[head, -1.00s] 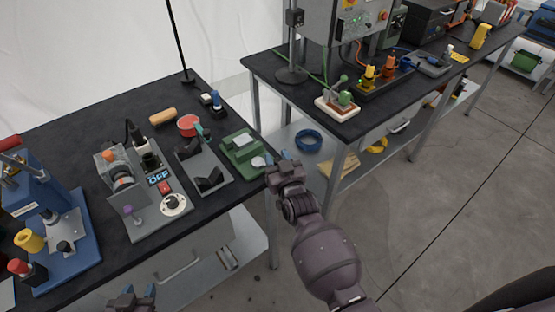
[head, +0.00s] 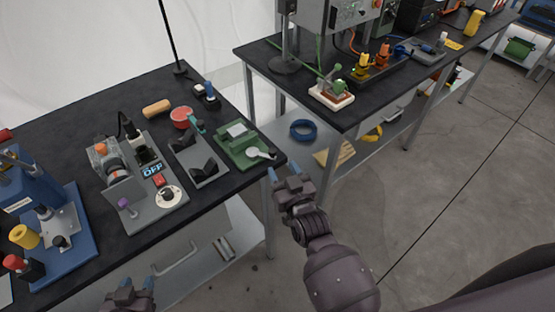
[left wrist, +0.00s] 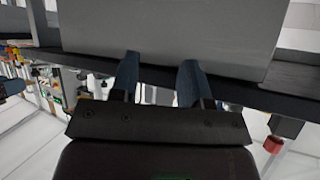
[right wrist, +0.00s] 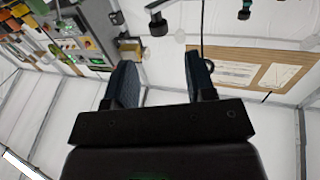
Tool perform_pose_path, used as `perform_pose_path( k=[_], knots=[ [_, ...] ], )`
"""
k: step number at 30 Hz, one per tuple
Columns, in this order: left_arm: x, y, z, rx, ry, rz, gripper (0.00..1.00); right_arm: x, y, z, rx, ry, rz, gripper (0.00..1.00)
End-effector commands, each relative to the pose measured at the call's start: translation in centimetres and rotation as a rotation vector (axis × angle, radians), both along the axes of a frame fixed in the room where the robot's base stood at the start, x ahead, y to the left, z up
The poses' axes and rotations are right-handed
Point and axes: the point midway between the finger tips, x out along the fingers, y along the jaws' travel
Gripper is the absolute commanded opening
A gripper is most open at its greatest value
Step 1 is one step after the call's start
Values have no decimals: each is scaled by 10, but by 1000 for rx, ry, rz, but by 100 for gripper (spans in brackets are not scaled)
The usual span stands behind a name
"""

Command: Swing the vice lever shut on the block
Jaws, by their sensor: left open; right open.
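The green vice (head: 232,154) sits near the right end of the near black bench. A light grey block (head: 237,130) lies on top of it. Its pale lever (head: 262,153) sticks out at the right, toward the bench's corner. My right gripper (head: 284,174) is open and empty, just off the bench corner, to the right of and nearer than the lever, not touching it. Its open fingers also show in the right wrist view (right wrist: 160,82), with nothing between them. My left gripper (head: 137,284) is open and empty in front of the bench's front edge; its fingers show in the left wrist view (left wrist: 158,80).
A grey fixture with black V-shaped blocks (head: 198,160) stands left of the vice. Further left are a motor unit with an OFF display (head: 155,205) and a blue press (head: 60,235). A second bench (head: 300,82) stands behind right. Floor right of my right arm is clear.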

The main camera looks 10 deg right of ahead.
Motion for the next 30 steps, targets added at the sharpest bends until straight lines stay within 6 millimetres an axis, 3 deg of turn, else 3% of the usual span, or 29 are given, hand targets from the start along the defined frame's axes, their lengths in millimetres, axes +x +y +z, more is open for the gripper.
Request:
perform_pose_path(
  k=[6,17,23,27,30],
  knots=[
    [0,0,-1,0,-1,0,43,-21,-4,0,0,-1,0,50],
    [1,0,0,0,-2,0,43,-25,-5,0,0,-1,0,50],
    [1,0,-6,1,-4,-1,43,-15,-4,4,-9,-26,10,23],
    [1,0,-20,1,-1,-2,43,5,-23,4,-95,-81,42,1],
    [3,0,-31,1,-3,-4,43,22,-46,5,-182,-125,68,0]
  ],
)
